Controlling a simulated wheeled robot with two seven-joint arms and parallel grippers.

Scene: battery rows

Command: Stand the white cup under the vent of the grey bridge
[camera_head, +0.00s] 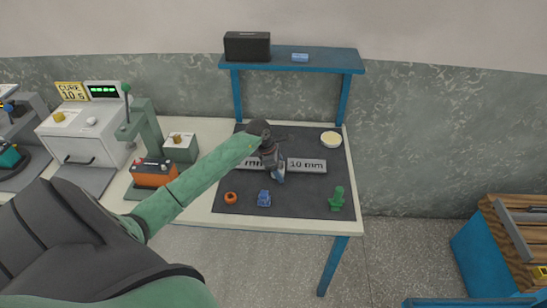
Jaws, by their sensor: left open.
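A small round white dish-like thing (331,140) with a cream-coloured inside stands at the back right of the dark mat; I cannot tell for sure whether it is the white cup. No grey bridge with a vent can be made out. A light grey bar (306,165) marked "10 mm" lies mid-mat, with another marked bar partly behind my arm. My left gripper (277,172) is over the middle of the mat by these bars, left of and nearer than the white dish. It is open; what lies directly under it is hidden. My right gripper is out of view.
The mat (307,202) carries an orange ring (231,198), a blue piece (264,198) and a green figure (337,199) along its front. A blue shelf (328,60) stands behind. A green press (143,128) and an orange battery (155,173) are at left.

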